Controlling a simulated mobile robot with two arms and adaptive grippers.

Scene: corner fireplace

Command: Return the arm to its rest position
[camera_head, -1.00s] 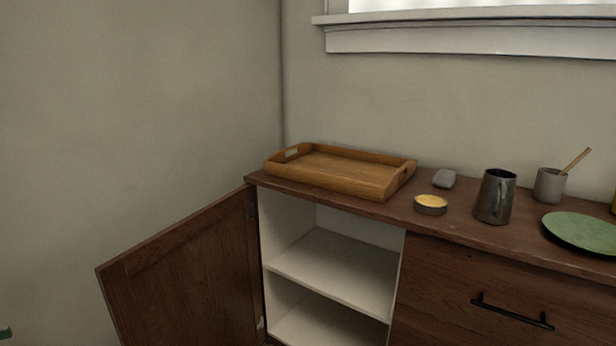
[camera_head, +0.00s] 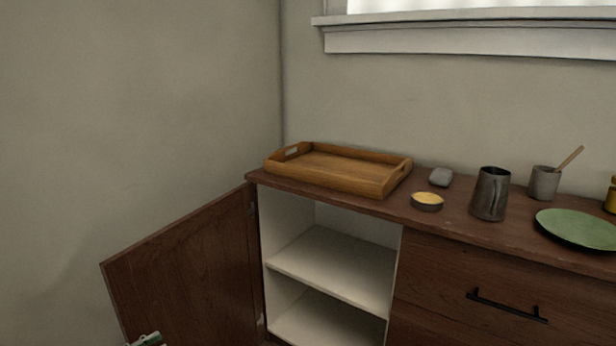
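A small grey-green part of what looks like my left gripper (camera_head: 147,340) shows at the bottom edge, in front of the open cabinet door (camera_head: 190,270). Most of it is cut off by the frame, so its fingers cannot be made out. My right gripper is not in view. The left cabinet door stands swung open to the left, and the white shelf (camera_head: 335,268) inside is bare.
On the wooden cabinet top stand a wooden tray (camera_head: 345,170), a grey stone-like block (camera_head: 441,177), a small tin with yellow content (camera_head: 427,201), a dark metal mug (camera_head: 491,194), a grey cup with a stick (camera_head: 544,183) and a green plate (camera_head: 578,227). The drawer (camera_head: 470,285) is shut.

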